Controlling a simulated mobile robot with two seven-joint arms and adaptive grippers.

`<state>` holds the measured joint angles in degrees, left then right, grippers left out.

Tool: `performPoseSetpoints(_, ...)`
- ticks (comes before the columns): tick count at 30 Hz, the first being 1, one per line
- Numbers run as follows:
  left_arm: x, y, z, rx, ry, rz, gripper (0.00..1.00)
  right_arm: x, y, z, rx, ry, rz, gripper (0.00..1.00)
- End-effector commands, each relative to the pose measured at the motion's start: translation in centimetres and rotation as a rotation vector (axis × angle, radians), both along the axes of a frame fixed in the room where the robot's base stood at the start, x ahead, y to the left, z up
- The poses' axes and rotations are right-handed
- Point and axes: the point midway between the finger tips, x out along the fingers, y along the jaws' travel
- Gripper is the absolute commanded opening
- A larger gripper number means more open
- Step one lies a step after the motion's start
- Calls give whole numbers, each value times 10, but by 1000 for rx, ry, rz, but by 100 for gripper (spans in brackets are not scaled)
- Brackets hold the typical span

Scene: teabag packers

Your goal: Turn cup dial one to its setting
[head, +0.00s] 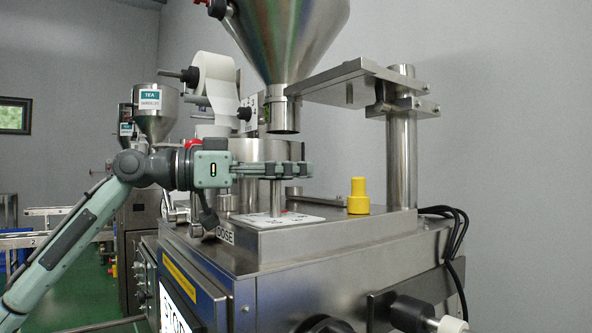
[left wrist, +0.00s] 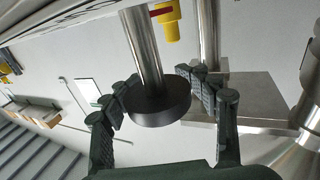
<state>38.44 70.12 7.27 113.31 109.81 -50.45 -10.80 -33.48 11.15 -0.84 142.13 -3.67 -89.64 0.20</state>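A dark round knob (left wrist: 160,103) on a steel post shows in the left wrist view. My right gripper is not in view.
A steel funnel (head: 288,30) with a spout hangs just above the left gripper. A yellow knob (head: 358,196) stands to the right, before a thick steel column (head: 402,150) with a bracket. A paper roll (head: 214,85) is behind the arm. Black cables hang at the right edge.

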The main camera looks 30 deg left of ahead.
Motion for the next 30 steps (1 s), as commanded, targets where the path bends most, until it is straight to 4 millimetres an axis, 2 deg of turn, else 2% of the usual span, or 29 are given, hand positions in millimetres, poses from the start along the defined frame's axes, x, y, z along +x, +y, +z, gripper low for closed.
performPoseSetpoints(14,-4,4,0,-3,1,0,66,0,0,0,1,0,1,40)
performPoseSetpoints(30,-52,49,0,-2,-1,0,66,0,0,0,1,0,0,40)
